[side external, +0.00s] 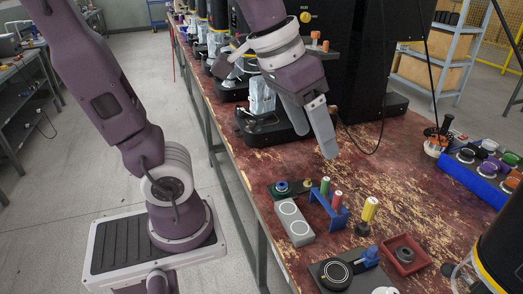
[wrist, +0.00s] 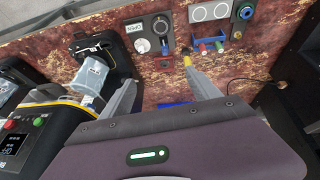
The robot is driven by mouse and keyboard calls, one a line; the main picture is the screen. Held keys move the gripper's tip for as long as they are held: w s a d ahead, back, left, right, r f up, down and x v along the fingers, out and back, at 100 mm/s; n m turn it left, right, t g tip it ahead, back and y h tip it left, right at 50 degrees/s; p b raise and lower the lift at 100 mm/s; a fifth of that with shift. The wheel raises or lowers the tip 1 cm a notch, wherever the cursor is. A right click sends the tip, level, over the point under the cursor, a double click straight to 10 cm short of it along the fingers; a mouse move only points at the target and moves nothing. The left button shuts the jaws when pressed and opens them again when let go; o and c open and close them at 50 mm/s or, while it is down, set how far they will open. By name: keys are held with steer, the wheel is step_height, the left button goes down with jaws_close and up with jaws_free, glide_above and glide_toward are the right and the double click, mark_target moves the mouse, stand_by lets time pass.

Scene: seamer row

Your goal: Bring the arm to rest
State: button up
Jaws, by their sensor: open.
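My gripper (side external: 314,143) hangs above the red-brown worn bench (side external: 225,121) in the side external view, fingers pointing down and towards the front right. The fingers are spread with nothing held between them. In the wrist view my gripper (wrist: 160,80) shows its two grey fingers apart, with bare bench between them. The fingertips look clear of the bench, though the exact height is hard to tell. A clear container (side external: 262,97) stands in a black machine behind the fingers.
A blue rack (side external: 327,205) with red and green cylinders, a yellow cylinder (side external: 370,208), a grey block with two circles (side external: 294,222) and a red tray (side external: 405,254) stand in front. A blue bin of colored caps (side external: 482,178) is at right. Bare bench lies between.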

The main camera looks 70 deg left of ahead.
steer(key=s+a+f+t+y, duration=0.1)
steer(key=s+f, duration=0.2)
steer(key=s, duration=0.5)
steer(key=shift+s+a, duration=0.15)
steer(key=shift+s, duration=0.15)
stand_by(1.5)
